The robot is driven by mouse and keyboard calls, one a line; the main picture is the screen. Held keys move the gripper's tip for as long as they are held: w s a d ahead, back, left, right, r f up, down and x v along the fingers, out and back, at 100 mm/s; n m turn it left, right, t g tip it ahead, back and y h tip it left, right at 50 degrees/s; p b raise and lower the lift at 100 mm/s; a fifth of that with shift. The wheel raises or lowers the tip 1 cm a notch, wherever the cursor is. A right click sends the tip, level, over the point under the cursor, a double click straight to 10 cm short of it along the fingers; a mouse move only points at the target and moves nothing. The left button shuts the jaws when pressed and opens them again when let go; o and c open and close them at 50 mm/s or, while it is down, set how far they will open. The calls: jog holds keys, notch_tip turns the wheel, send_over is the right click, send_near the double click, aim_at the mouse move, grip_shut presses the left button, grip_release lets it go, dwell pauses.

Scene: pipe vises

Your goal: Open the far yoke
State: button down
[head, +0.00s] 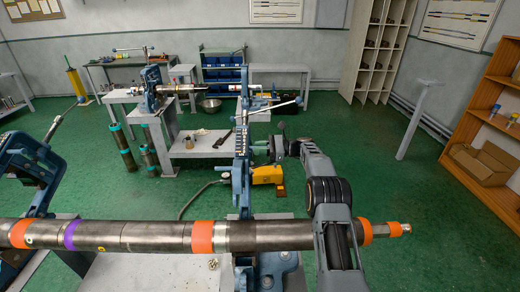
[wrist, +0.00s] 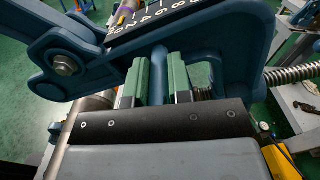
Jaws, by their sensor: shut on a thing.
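A blue yoke (head: 240,170) stands upright above the long steel pipe (head: 120,238), at the middle of the head view. It carries a screw with a cross handle (head: 272,109). My gripper (head: 258,149) reaches the yoke from its right side. In the wrist view its green fingers are shut on a blue bar (wrist: 158,72) of the yoke, beside a plate with a white number scale (wrist: 150,20). Another blue yoke (head: 32,160) leans at the left, over the same pipe. I cannot tell how the held yoke is latched.
The pipe with orange and purple bands runs across the front. Behind are a grey bench (head: 205,142) with another blue vise (head: 152,92), and a yellow foot pump (head: 267,175) on the floor. A wooden shelf (head: 498,120) stands right. Green floor is clear right of my arm.

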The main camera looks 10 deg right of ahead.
jog(key=c, duration=1.1)
grip_release()
jog(key=shift+o, duration=0.2)
jog(key=s+d+b, duration=0.1)
jog(key=d, duration=1.2)
jog(key=shift+s+d+b, duration=0.25)
jog(key=shift+d+b, duration=0.1)
jog(key=shift+b, duration=0.05)
